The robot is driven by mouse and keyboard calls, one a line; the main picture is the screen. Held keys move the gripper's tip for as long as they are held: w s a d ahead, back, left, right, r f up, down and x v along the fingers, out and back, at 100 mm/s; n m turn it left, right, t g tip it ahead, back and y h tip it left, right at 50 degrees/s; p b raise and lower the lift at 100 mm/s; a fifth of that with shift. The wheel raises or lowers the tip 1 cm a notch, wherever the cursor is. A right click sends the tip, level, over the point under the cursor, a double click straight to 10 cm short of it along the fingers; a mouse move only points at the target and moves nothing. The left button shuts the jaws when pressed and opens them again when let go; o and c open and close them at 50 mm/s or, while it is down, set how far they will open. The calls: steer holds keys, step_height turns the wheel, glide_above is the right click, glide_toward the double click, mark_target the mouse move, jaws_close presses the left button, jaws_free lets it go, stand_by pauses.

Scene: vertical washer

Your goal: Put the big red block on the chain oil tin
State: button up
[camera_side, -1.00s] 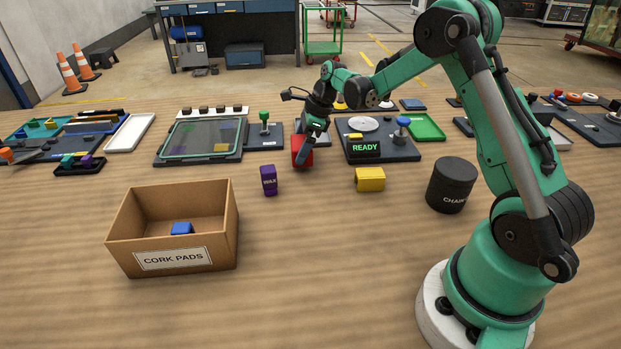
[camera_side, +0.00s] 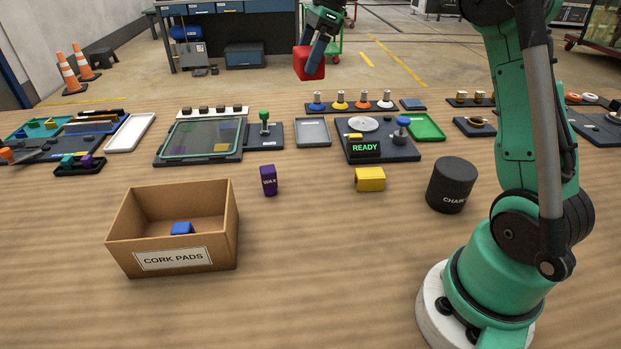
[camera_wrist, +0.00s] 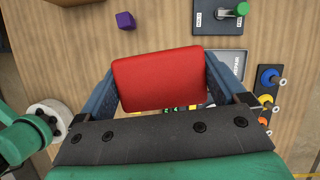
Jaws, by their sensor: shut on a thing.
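The big red block (camera_side: 308,63) is held high above the table in the side view. My gripper (camera_side: 316,52) is shut on it. In the wrist view the red block (camera_wrist: 162,80) sits between the two fingers of my gripper (camera_wrist: 163,88). The chain oil tin (camera_side: 452,185) is a dark, round, lidded can standing upright on the table at the right, left of my base. Its label reads "CHAIN" in part, the rest turned out of sight. The tin's top is bare.
A yellow block (camera_side: 370,179) and a purple WAX block (camera_side: 268,180) stand left of the tin. A CORK PADS box (camera_side: 222,250) with a blue block (camera_side: 182,228) inside is at front left. A READY device (camera_side: 385,150) and a grey tray (camera_side: 312,132) lie behind. Front middle is clear.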

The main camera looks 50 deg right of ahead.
steer(key=s+d+r+n+g+y, duration=0.1)
steer(key=s+d+r+n+g, duration=0.15)
steer(key=s+n, duration=0.35)
step_height(320, 180, up, 5)
steer(key=n+g+h, duration=0.4)
steer(key=n+h, duration=0.4)
steer(key=n, duration=2)
glide_above(465, 167)
steer(key=w+a, duration=0.1)
steer(key=shift+t, duration=0.25)
step_height(465, 167, down, 19)
steer(key=shift+a+f, duration=0.1)
steer(key=shift+f, duration=0.1)
steer(key=shift+w+f, duration=0.1)
steer(key=o, duration=1.2)
